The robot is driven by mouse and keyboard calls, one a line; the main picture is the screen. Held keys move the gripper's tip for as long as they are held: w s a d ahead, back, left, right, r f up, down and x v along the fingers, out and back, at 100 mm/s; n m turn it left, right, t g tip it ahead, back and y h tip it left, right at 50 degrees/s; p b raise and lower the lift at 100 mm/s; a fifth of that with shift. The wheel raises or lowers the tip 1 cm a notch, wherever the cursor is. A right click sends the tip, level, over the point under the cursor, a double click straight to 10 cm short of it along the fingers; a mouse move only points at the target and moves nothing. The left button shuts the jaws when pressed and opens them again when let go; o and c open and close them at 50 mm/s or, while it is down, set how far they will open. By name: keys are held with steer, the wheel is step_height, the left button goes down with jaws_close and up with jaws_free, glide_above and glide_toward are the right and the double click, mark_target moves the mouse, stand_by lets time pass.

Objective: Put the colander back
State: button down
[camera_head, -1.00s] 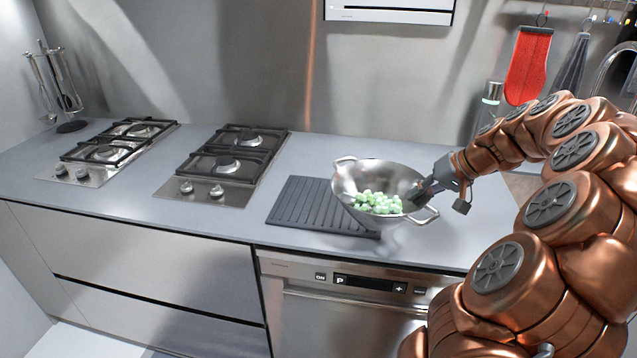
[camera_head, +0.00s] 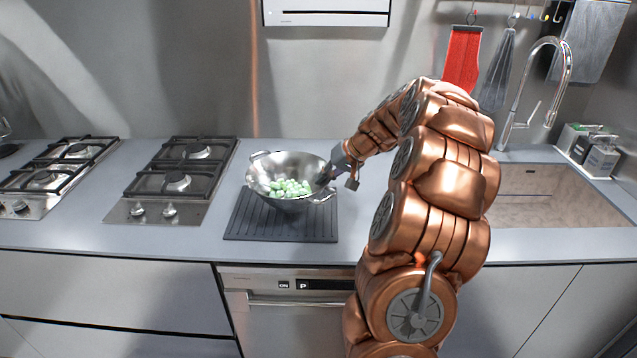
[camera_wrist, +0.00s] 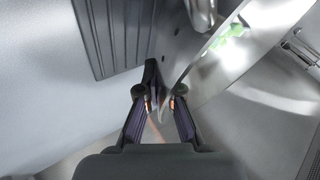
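The metal colander (camera_head: 262,180), with two loop handles and pale green pieces (camera_head: 287,188) inside, is in the head view over the back part of a dark ribbed mat (camera_head: 245,222). My gripper (camera_head: 326,177) is at its right rim. In the wrist view my gripper (camera_wrist: 160,103) has its fingers on either side of the colander's thin rim (camera_wrist: 205,58), shut on it. The colander looks held slightly above the mat, but its underside is hidden, so contact is unclear.
Two gas hobs (camera_head: 170,185) stand left of the mat. A sink (camera_head: 550,190) with a tall tap (camera_head: 518,110) lies to the right, partly behind my arm. A red cloth (camera_head: 461,60) hangs on the back wall. Counter behind the colander is clear.

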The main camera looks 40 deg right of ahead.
steer(key=shift+w+a, duration=0.25)
steer(key=shift+w, duration=0.6)
steer(key=shift+f+p, duration=0.95)
steer(key=shift+f, duration=0.85)
steer(key=shift+f, duration=0.1)
steer(key=c, duration=1.3)
jaws_free()
